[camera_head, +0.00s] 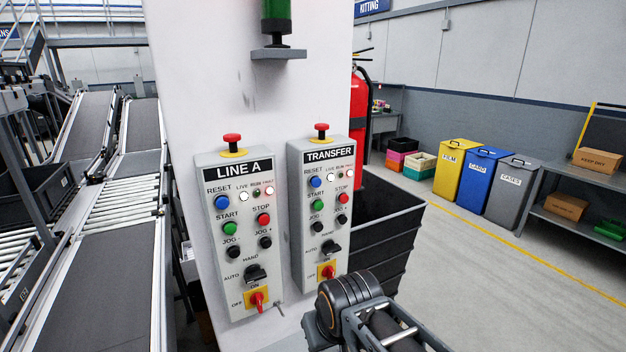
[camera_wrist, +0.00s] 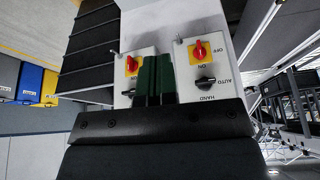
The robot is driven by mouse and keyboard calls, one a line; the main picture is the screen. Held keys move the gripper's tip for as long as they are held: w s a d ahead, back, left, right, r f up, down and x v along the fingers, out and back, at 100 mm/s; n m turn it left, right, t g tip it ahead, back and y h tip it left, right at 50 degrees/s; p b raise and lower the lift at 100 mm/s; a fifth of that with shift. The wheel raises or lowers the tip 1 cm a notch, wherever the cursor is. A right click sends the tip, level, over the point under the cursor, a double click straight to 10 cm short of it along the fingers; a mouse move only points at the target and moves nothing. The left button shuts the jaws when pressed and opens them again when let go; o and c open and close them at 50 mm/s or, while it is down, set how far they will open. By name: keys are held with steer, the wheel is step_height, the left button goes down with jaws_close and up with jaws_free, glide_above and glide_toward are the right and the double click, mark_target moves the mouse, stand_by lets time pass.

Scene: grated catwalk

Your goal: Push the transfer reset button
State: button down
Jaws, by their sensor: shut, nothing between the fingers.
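The TRANSFER box (camera_head: 323,215) is the right one of two grey control boxes on a white column. Its blue reset button (camera_head: 316,182) sits at its upper left, under the name label, and stands clear of my arm. In the wrist view, which is upside down, the TRANSFER box (camera_wrist: 128,82) shows its red and yellow switch; its reset button is not visible. My gripper (camera_wrist: 155,60) has dark green fingers, shut together and empty, in front of the boxes' lower parts. In the head view my arm is at the bottom, below the TRANSFER box; the fingertips cannot be made out.
The LINE A box (camera_head: 238,235) stands just left, with a similar blue reset button (camera_head: 222,202). Red mushroom buttons (camera_head: 321,130) top both boxes. A black crate stack (camera_head: 385,235) and a fire extinguisher (camera_head: 358,105) are close on the right. A conveyor (camera_head: 110,210) runs left.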

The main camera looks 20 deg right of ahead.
steer(key=w+d+r+y+b, duration=0.2)
steer(key=w+r+y+b, duration=0.1)
steer(key=w+r+y, duration=0.65)
steer(key=w+d+r+n+t+y, duration=0.3)
steer(key=w+d+r+t, duration=0.2)
steer(key=d, duration=0.4)
steer(key=shift+w+d+r+b, duration=0.35)
steer(key=shift+w+r, duration=0.5)
steer(key=shift+y, duration=0.25)
